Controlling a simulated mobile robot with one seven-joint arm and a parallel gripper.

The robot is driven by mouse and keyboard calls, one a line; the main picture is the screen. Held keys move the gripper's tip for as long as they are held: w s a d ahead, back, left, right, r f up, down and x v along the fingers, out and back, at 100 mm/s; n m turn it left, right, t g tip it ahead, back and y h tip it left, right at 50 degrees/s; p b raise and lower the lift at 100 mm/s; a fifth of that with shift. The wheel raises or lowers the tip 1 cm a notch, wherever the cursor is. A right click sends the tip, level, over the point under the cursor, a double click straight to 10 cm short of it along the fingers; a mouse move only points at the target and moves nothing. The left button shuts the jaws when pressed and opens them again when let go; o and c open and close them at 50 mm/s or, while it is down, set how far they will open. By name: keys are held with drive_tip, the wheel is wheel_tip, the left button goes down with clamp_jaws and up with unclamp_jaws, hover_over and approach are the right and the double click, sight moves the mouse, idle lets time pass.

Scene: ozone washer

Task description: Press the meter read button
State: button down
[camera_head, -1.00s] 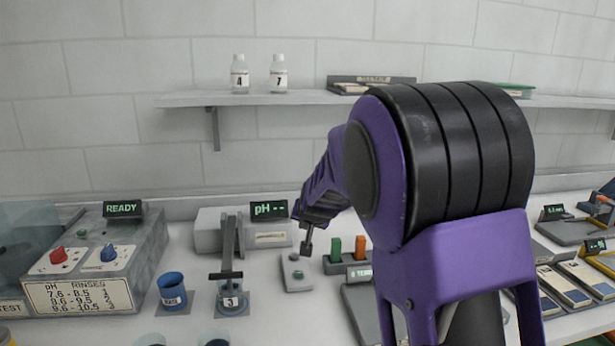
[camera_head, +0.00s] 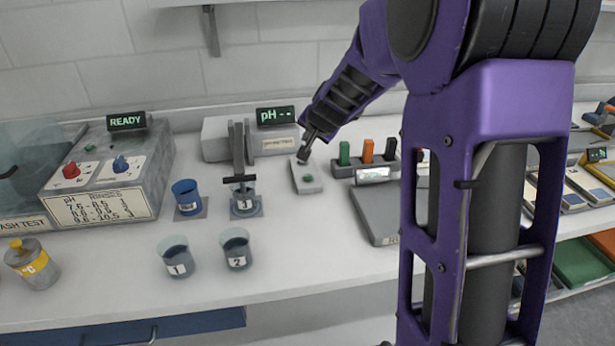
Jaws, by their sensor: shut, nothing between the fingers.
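The pH meter (camera_head: 220,138) is a light grey box at the back of the bench, with a dark display (camera_head: 276,116) that reads "pH --". To its right lies a small pale button box (camera_head: 304,184) with a round green button (camera_head: 308,177) on top. My gripper (camera_head: 303,158) is shut and empty. It points down at the back end of the button box, just behind the green button. I cannot tell whether the tip touches the box. A probe arm stands in front of the meter over the beaker marked 3 (camera_head: 243,204).
A blue cup (camera_head: 187,199) and beakers 1 (camera_head: 177,258) and 2 (camera_head: 236,250) stand front left. Green, orange and dark blocks stand in a rack (camera_head: 344,171) right of the button box. A control box reading READY (camera_head: 127,173) is at left.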

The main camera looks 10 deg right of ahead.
drive_tip(key=b, duration=0.8)
hover_over(308, 181)
drive_tip(key=shift+f, duration=4.25)
drive_tip(key=shift+f, duration=0.15)
drive_tip(key=shift+f+b, duration=0.3)
drive_tip(key=shift+f, duration=0.45)
drive_tip(key=shift+r+p, duration=0.8)
drive_tip(key=shift+r, duration=0.05)
